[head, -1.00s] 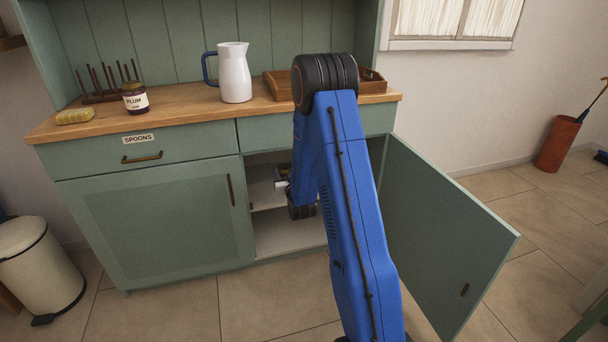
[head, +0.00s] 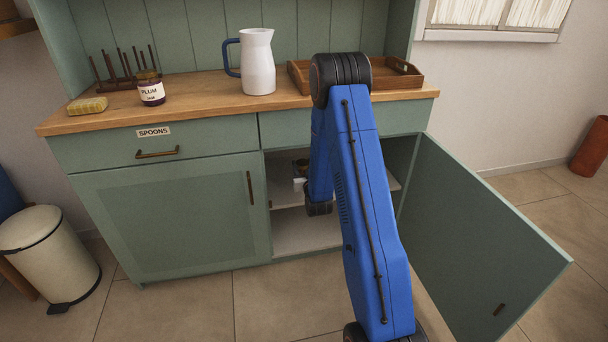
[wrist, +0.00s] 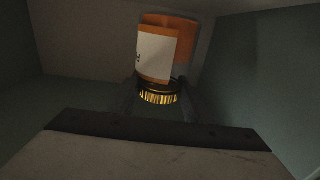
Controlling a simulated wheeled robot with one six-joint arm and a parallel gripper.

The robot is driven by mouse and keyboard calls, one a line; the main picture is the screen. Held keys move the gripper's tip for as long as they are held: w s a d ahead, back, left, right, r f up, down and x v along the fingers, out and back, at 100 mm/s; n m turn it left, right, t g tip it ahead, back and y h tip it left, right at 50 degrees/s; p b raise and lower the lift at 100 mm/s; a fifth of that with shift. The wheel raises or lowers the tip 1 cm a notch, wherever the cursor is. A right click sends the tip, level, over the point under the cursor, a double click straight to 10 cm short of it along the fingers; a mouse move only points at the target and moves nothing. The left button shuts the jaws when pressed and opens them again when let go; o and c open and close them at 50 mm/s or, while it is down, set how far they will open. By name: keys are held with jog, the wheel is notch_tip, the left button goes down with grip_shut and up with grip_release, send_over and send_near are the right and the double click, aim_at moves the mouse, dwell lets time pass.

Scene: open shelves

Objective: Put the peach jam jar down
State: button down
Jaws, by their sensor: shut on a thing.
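The peach jam jar (wrist: 185,50) has orange contents, a pale label and a ribbed gold lid, and shows in the wrist view at top centre. Its label print is too dark to read. My gripper (wrist: 159,95) is shut on it, with one dark finger on each side near the lid. In the head view my gripper is inside the open right-hand cupboard, at the inner shelf (head: 284,196), largely hidden by my blue arm. I cannot tell whether the jar touches the shelf.
The open cupboard door (head: 480,235) stands out to the right of my arm. The closed left door (head: 170,220) is beside the opening. On the worktop (head: 200,100) stand a plum jam jar (head: 151,90), a white jug (head: 258,65) and a wooden tray (head: 403,82). The cupboard floor (head: 300,235) looks bare.

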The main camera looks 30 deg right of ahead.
jog(key=shift+f, duration=2.15)
jog(key=c, duration=0.9)
grip_release()
jog(key=shift+f, duration=0.1)
